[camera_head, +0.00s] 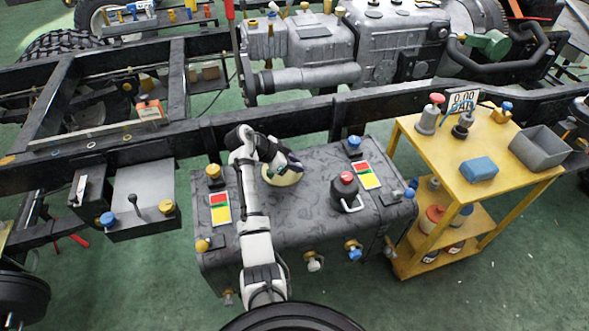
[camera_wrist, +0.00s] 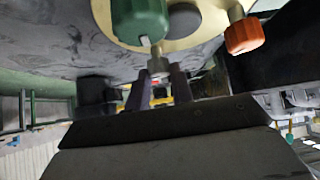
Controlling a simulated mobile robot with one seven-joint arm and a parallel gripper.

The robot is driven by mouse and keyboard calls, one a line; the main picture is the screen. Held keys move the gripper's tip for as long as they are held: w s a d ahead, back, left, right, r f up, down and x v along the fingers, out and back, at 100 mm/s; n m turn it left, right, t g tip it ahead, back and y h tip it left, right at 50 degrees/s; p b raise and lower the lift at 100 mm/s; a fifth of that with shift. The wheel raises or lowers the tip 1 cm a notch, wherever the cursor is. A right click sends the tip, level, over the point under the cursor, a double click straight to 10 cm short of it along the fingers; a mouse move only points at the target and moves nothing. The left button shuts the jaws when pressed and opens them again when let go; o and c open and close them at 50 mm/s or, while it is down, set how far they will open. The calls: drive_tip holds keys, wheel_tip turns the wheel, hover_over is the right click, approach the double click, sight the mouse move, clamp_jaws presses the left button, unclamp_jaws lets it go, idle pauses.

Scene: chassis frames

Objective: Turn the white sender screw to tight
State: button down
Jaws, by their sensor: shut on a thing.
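The sender (camera_head: 281,178) is a cream round plate on top of the dark grey tank (camera_head: 305,222); my gripper (camera_head: 290,163) is over it and partly hides it. In the wrist view the cream sender plate (camera_wrist: 197,37) carries a large green knob (camera_wrist: 139,18), an orange knob (camera_wrist: 244,35) and a pale grey-white screw (camera_wrist: 158,62). My gripper (camera_wrist: 160,76) has its two dark fingers on either side of the white screw, shut on it. How far the screw is turned cannot be told.
A red-topped filler cap (camera_head: 345,180) with a handle stands right of the sender. Red-yellow-green cards (camera_head: 220,208) and several knobs sit on the tank. The dark frame rail (camera_head: 300,118) runs behind. A yellow cart (camera_head: 437,155) stands at right.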

drive_tip(key=shift+m+g+b, duration=0.35)
drive_tip(key=shift+m+g, duration=0.05)
drive_tip(key=shift+m, duration=0.1)
drive_tip(key=c, duration=1.2)
unclamp_jaws()
drive_tip(key=b+v, duration=0.1)
drive_tip(key=v, duration=1.3)
drive_tip(key=shift+f, duration=0.15)
